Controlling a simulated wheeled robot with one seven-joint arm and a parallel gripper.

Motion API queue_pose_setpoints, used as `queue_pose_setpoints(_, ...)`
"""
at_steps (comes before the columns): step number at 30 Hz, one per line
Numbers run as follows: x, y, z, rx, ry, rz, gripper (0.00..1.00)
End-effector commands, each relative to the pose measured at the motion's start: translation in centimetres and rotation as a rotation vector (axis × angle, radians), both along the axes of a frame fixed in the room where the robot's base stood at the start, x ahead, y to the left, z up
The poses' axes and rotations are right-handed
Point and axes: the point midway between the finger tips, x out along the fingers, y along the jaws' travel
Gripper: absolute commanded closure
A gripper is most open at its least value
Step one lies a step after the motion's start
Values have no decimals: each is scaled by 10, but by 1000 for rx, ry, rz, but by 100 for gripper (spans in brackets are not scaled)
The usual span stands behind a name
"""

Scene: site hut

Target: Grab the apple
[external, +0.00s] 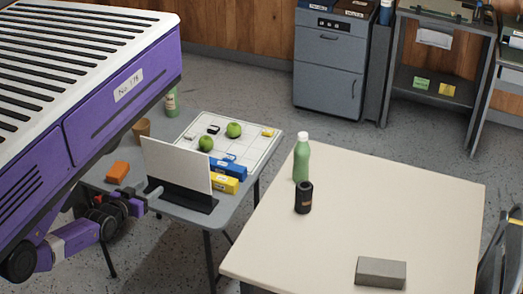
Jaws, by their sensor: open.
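Two green apples lie on a white gridded board (256,146) on the grey table. One apple (233,129) is farther back and to the right. The other apple (205,143) is nearer, just behind the top edge of an upright white panel (178,165). My gripper (153,200) is low at the left, near the panel's black base (190,201), on the opposite side of the panel from the apples. It is small and partly merged with the arm in this view, open, with no object visible in it.
On the grey table are a blue box (229,168), a yellow box (224,184), an orange block (118,171), a brown cup (142,129) and a green bottle (171,101). A cream table (400,200) holds another green bottle (301,160), a black container (304,199) and a grey block (381,273).

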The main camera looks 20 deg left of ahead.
Motion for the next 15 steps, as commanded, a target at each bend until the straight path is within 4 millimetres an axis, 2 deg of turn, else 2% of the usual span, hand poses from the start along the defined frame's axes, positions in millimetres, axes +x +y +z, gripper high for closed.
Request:
queue_pose_setpoints(1,0,0,0,0,0,0,32)
queue_pose_setpoints(3,0,0,0,0,0,0,23)
queue_pose_setpoints(11,0,0,0,0,-1,0,23)
queue_pose_setpoints(15,14,0,9,-4,-53,9,23)
